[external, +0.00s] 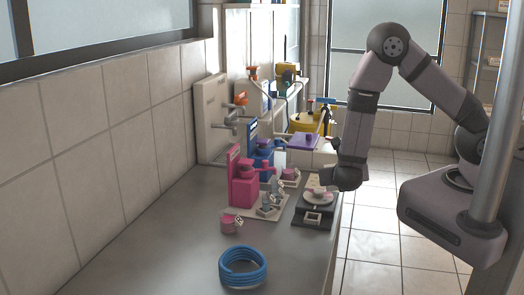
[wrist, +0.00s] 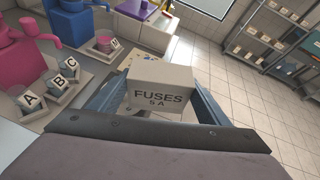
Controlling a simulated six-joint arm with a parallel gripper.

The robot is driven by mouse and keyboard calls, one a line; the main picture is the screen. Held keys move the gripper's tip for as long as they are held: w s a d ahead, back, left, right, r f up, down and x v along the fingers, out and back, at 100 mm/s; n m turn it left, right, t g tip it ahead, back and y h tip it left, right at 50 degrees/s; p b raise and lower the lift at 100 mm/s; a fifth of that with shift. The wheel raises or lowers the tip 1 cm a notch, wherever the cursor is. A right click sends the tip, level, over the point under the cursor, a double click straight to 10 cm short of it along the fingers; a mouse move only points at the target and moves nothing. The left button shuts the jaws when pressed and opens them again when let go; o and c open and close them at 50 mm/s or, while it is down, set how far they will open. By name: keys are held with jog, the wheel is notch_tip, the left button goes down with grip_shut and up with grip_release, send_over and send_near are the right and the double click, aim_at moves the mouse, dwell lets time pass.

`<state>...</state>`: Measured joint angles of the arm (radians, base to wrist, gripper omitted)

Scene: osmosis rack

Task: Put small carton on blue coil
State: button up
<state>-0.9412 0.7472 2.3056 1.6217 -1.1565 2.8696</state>
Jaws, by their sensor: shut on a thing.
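The small carton (wrist: 160,92) is a pale box marked "FUSES 5 A". In the wrist view it sits between the two fingers of my gripper (wrist: 155,103), which is shut on it. In the external view my gripper (external: 322,187) is low above the black scale-like device near the counter's right edge, and the carton cannot be made out clearly there. The blue coil (external: 243,267) is a ring of stacked blue loops lying flat on the near part of the counter, apart from my gripper and with nothing on it. It is out of the wrist view.
A black device (external: 314,216) stands under my gripper. The grey counter (external: 170,235) left of the coil is clear.

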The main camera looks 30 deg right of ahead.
jog(key=s+a+f+n+t+y+b, duration=0.25)
jog(key=a+b, duration=0.35)
jog(key=a, duration=0.7)
notch_tip(320, 180, up, 10)
jog(key=n+y+b, duration=0.6)
jog(key=n+y, duration=0.1)
jog(key=y, duration=0.3)
send_over(246, 259)
jog(key=shift+s+f+n+g+y, duration=0.1)
jog(key=shift+f+n+g+y, duration=0.15)
jog(key=shift+f, duration=0.1)
jog(key=shift+f+p, duration=1.05)
jog(key=shift+f, duration=4)
jog(key=shift+f+b, duration=0.25)
jog(key=shift+b, duration=0.1)
